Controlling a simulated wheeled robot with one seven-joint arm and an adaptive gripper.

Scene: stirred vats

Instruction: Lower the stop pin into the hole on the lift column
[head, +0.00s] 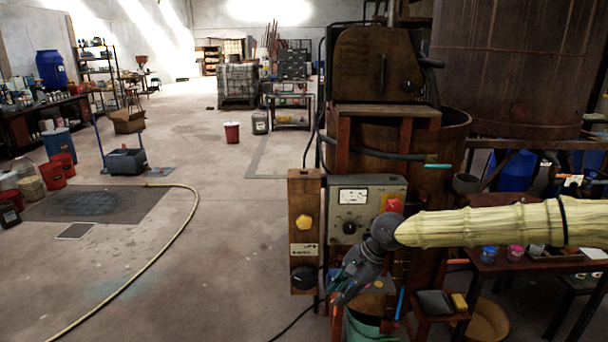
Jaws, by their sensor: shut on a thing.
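My gripper (349,290) is at the lower centre of the head view, dark grey with green on the fingers, pointing down and left from the wrist. It is shut on what I take to be the stop pin; the fingers hide it at this size. The gripper is in front of the grey control box and right of a brown post (304,262) with a yellow knob and a black knob. I cannot tell which upright is the lift column, and no hole can be made out. My pale ribbed arm sleeve comes in from the right.
A rusty vat (455,130) stands behind the arm. The control box (370,190) has a dial and a red button. A side table (500,265) with small cups is at the right. A yellow hose (180,240) lies on the open floor at left, near red buckets (52,177).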

